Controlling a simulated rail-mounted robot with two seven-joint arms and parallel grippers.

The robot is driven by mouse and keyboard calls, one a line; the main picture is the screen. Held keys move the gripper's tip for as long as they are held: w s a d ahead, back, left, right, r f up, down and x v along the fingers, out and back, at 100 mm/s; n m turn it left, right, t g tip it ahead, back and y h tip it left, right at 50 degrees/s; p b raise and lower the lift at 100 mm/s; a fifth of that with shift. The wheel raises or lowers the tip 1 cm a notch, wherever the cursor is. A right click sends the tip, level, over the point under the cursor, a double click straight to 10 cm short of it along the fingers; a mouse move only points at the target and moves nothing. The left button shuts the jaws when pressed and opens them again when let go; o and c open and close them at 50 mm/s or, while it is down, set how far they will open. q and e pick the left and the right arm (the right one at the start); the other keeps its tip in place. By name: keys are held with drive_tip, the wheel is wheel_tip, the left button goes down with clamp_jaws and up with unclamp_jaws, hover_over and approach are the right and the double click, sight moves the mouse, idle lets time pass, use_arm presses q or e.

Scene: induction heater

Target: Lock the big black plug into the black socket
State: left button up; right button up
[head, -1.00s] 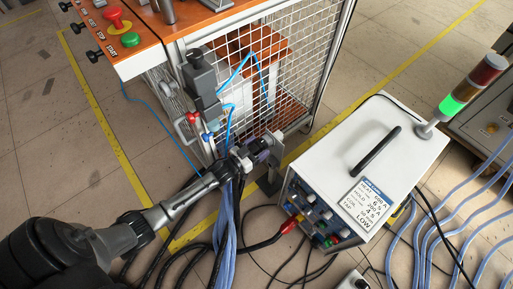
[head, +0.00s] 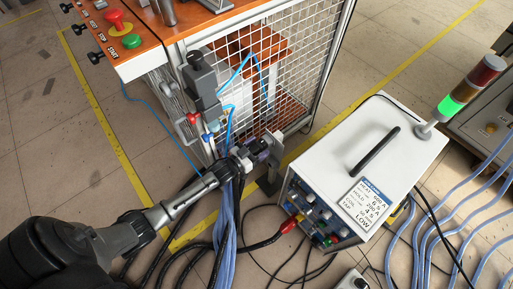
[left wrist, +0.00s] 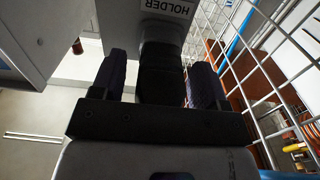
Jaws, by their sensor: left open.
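My left gripper (head: 262,153) is at the holder beside the cage, left of the heater. In the left wrist view its two fingers (left wrist: 158,78) are open, one on each side of a black block-shaped part, probably the big black plug (left wrist: 162,80). That part sits below a grey piece labelled HOLDER (left wrist: 165,14). Whether the fingers touch it I cannot tell. In the head view the gripper mostly hides it. The white heater box (head: 365,140) has a front panel with coloured connectors; I cannot single out the black socket there. My right gripper is not in view.
A red cable plug (head: 290,227) is at the heater's lower front. A bundle of blue-grey cables (head: 226,225) hangs below my left gripper. The white wire cage (head: 290,75) stands close behind it. Black cables lie on the floor in front of the heater.

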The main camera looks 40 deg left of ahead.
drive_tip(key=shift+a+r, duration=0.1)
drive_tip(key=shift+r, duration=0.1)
use_arm(q)
drive_tip(key=shift+w+r, duration=0.1)
drive_tip(key=shift+r, duration=0.05)
drive_tip(key=c, duration=1.2)
drive_tip(key=shift+r+p, duration=0.2)
drive_tip(key=shift+p, duration=0.35)
drive_tip(key=shift+s, duration=0.25)
drive_tip(key=shift+s+a+f+p, duration=0.15)
drive_tip(key=shift+s+p, duration=0.2)
drive_tip(key=shift+s, duration=0.45)
drive_tip(key=shift+s+a, duration=0.1)
drive_tip(key=shift+s, duration=0.2)
drive_tip(key=shift+s+a+p, duration=0.2)
drive_tip(key=shift+s+p, duration=0.7)
drive_tip(key=shift+s, duration=0.55)
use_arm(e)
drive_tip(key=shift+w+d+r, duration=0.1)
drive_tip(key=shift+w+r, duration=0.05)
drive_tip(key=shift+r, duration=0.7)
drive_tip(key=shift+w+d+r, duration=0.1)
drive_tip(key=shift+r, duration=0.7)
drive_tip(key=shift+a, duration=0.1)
